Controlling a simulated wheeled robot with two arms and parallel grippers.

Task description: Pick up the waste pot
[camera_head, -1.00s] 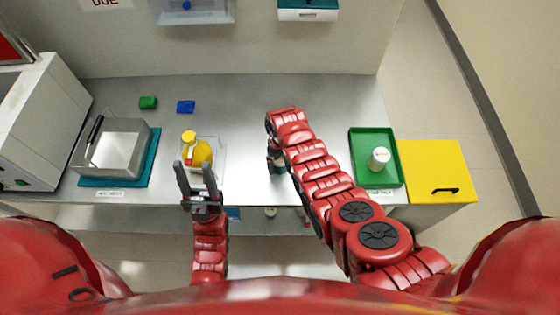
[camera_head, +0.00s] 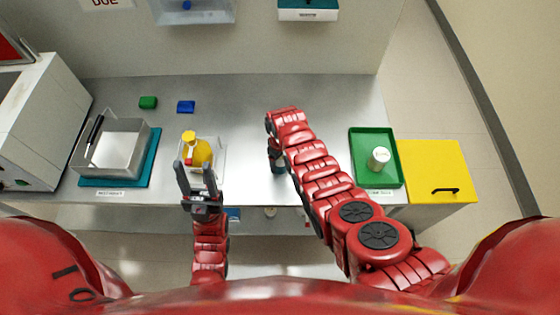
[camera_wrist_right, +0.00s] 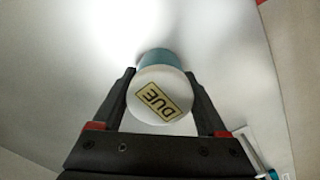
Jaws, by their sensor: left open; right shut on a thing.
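A pot with a white lid marked DUE and a teal body (camera_wrist_right: 160,97) is between the fingers of my right gripper (camera_wrist_right: 158,105), which is shut on it. In the head view my right gripper (camera_head: 277,163) points down at the middle front of the bench, and my forearm partly covers it and the pot. Whether the pot touches the bench is unclear. Another white-lidded pot (camera_head: 379,158) stands in the green tray (camera_head: 360,180) at the right. My left gripper (camera_head: 194,168) is open and empty, in front of the yellow bottle.
The yellow bottle (camera_head: 199,153) stands in a clear tray (camera_head: 221,160). A metal basin (camera_head: 125,152) on a teal mat is at left. A green block (camera_head: 148,102) and a blue block (camera_head: 186,106) lie behind. A yellow panel (camera_head: 440,170) adjoins the bench. The back middle is clear.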

